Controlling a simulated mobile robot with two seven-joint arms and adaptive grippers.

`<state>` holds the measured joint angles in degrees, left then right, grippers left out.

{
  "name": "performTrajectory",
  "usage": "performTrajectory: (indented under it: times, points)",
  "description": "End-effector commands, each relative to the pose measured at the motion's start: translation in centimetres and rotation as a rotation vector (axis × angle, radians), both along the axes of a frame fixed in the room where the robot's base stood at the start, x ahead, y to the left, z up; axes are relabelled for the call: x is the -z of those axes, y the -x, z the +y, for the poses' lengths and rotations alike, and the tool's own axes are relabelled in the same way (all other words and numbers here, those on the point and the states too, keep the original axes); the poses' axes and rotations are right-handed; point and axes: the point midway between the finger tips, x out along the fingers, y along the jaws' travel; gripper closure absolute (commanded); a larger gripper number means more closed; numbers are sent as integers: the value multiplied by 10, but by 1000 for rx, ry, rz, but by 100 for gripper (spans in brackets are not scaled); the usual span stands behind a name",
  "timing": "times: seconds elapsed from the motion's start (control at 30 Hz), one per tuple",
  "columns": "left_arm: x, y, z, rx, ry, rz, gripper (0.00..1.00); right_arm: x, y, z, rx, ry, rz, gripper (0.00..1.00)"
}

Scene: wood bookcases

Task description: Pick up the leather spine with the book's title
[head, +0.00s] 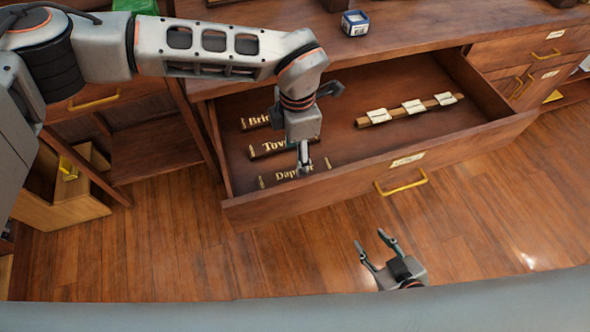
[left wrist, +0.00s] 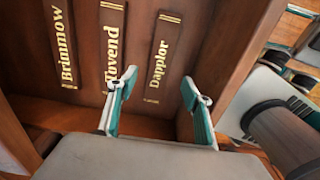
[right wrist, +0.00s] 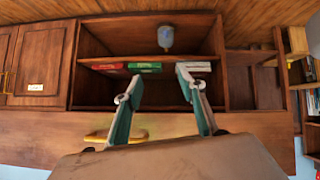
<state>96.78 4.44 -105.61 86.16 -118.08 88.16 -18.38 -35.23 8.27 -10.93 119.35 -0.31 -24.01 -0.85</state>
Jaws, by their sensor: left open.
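Three dark leather spines with gold titles lie in the open wooden drawer (head: 345,160). They are the Brinmow spine (left wrist: 64,42), the Tovend spine (left wrist: 114,40) and the Dapplor spine (left wrist: 161,55). In the head view the Dapplor spine (head: 283,175) is nearest the drawer front, partly hidden by my left gripper (head: 303,160). In the left wrist view my left gripper (left wrist: 159,82) is open, with the Dapplor spine showing between its fingers; contact cannot be told. My right gripper (head: 375,248) is open and empty in front of the drawer.
A wooden strip (head: 385,115) with several pale labels lies in the drawer's right part. The drawer front (head: 400,165) and side walls stand around the spines. A small blue box (head: 355,22) sits on the top. Right wrist view shows a shelf compartment (right wrist: 150,40) with books.

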Motion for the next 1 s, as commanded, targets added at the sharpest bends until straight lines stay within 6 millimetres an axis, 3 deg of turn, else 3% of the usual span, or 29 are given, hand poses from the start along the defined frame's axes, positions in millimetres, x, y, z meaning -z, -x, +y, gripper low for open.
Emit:
performTrajectory:
  times: [0.37, 0.63, 0.9, 1.0]
  points:
    - [32, 0, 1, -1, 1, 1, 50, -5, -9, 0, -2, -2, -21, 60]
    - [71, 1, 3, -1, 2, 4, 50, -3, -11, 3, -9, -6, -26, 60]
    - [73, 0, 3, -1, 2, -3, 50, -10, -15, 5, -12, -10, -38, 60]
    - [73, 0, 3, -1, 2, -3, 73, -9, -14, 5, -12, -10, -35, 60]
